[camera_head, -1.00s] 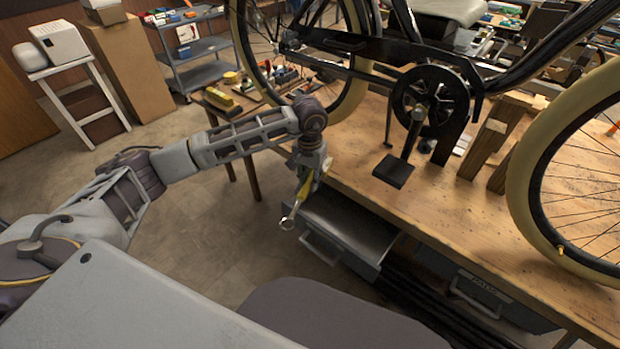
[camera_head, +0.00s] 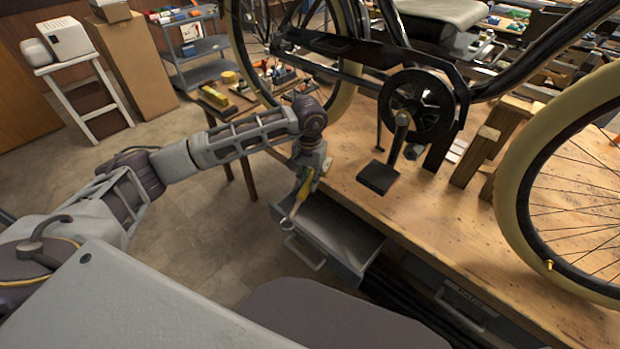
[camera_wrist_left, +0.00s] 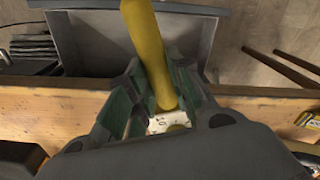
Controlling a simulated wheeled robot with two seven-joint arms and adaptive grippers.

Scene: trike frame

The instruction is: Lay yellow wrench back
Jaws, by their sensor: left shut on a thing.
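The yellow wrench (camera_head: 300,197) is held in my left gripper (camera_head: 305,181), tilted, with its metal ring end hanging down. In the head view it overlaps the left end of an open grey drawer (camera_head: 328,249) under the bench; its exact height above the drawer is hard to tell. In the left wrist view the yellow handle (camera_wrist_left: 147,45) runs up between the green-padded fingers (camera_wrist_left: 150,92), which are closed around it. The drawer (camera_wrist_left: 86,42) lies beyond it and its visible floor looks empty. My right gripper is out of view.
The wooden bench (camera_head: 400,215) carries a trike frame with a black crank and pedal (camera_head: 378,177) close to the right of my arm. A second drawer (camera_head: 462,302) is lower right. A small side table with tools (camera_head: 215,98) stands behind my arm. Floor at left is clear.

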